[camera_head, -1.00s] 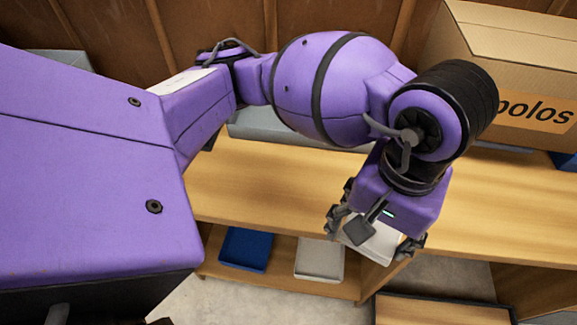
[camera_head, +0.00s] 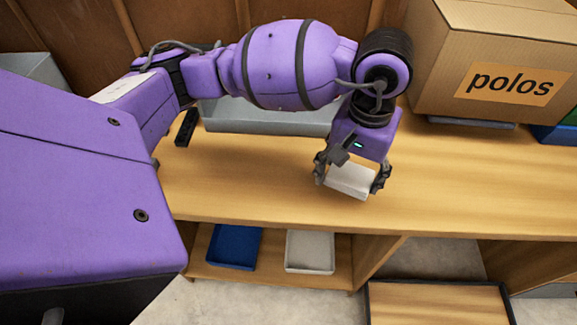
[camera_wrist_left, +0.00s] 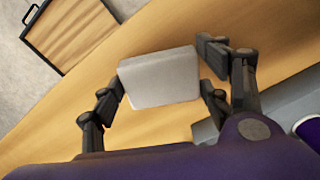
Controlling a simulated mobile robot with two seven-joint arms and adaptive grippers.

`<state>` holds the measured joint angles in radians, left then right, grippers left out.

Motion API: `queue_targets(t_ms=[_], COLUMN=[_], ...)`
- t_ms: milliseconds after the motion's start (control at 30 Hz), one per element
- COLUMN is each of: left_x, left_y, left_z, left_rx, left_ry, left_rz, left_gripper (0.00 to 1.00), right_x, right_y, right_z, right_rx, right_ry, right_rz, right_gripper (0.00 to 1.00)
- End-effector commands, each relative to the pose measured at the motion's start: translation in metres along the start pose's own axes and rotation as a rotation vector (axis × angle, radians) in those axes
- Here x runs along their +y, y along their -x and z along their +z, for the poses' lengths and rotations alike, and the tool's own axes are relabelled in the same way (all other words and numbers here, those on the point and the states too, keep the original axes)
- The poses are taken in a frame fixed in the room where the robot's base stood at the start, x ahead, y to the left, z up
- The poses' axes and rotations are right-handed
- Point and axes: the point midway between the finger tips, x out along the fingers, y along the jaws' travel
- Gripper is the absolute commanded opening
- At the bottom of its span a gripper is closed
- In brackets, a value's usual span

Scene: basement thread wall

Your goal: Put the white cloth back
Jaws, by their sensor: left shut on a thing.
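The white cloth (camera_head: 350,181) is a folded, pale block. My left gripper (camera_head: 351,176) is shut on it, with a finger at each side. The cloth is over the wooden bench top near its front edge; I cannot tell whether it touches the wood. In the left wrist view the cloth (camera_wrist_left: 158,77) sits between the fingers of the left gripper (camera_wrist_left: 165,85). My right gripper is not in view.
A cardboard box marked "polos" (camera_head: 430,75) stands at the back right of the bench (camera_head: 460,185). A grey tray (camera_head: 265,124) lies behind my arm. A blue tray (camera_head: 234,247) and a white tray (camera_head: 310,251) are on the shelf below. The bench's right front is clear.

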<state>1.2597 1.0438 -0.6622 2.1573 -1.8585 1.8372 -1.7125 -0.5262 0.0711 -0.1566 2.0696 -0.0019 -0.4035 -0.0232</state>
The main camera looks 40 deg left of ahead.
Motion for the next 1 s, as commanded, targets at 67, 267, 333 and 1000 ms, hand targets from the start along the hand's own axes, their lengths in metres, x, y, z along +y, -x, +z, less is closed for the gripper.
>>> queue_targets(t_ms=[67, 267, 333, 1000], left_x=[-0.001, -0.003, -0.003, -0.002], left_y=[-0.003, -0.025, -0.036, -0.044], left_z=[-0.002, -0.009, -0.009, -0.010], left_rx=[0.000, -0.003, -0.003, 0.004], left_ry=[0.001, 0.000, -0.001, -0.002], left_rz=[0.000, -0.001, 0.000, 0.001], left_gripper=[0.45, 0.45, 0.45, 0.88], right_x=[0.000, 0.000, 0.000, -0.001], right_y=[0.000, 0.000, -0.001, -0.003], right_z=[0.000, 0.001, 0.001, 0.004], right_rx=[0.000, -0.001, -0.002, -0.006], right_ry=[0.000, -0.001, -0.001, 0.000], right_rz=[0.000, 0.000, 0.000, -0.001], right_gripper=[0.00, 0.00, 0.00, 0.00])
